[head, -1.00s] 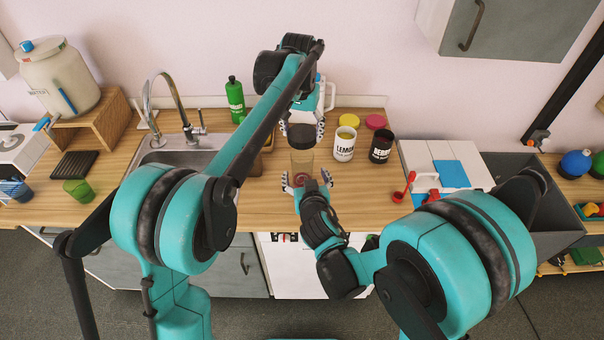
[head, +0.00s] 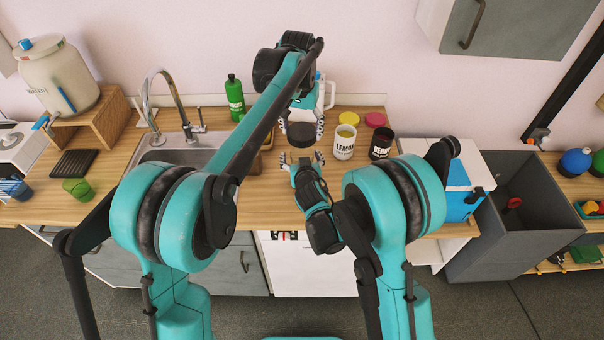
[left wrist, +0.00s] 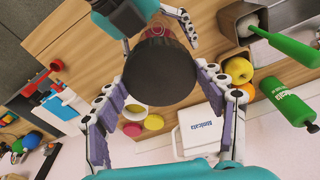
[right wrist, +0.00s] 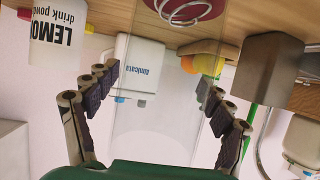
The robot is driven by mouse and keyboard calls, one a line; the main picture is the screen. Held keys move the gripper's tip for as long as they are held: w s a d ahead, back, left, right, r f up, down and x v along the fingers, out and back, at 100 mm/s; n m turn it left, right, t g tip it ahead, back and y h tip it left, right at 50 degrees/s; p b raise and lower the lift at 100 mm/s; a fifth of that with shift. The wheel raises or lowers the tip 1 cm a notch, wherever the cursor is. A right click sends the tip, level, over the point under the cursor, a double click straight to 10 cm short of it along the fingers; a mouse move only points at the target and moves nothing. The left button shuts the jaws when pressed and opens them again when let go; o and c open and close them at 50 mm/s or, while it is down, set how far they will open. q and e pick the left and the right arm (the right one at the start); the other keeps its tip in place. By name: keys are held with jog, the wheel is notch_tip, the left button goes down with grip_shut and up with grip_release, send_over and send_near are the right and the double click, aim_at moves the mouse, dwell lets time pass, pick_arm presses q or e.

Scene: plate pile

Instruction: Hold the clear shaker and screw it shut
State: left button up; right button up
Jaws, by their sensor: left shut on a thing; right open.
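The shaker's black lid (head: 301,136) is over the counter, between the fingers of my left gripper (head: 301,126). In the left wrist view the round lid (left wrist: 162,80) fills the space between those fingers, which are shut on it. My right gripper (head: 302,159) is lower and nearer, just in front of the lid, with its fingers spread open. In the head view the body is hard to make out. I cannot tell how tightly the lid sits.
A white lemon jar (head: 344,146) and a black jar (head: 381,147) stand close on the right. Yellow and pink lids (head: 375,119) lie behind them. A green bottle (head: 236,100) and the sink (head: 180,150) are to the left. A grey bin (head: 520,225) is at far right.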

grip_shut()
dwell(0.3)
dwell(0.5)
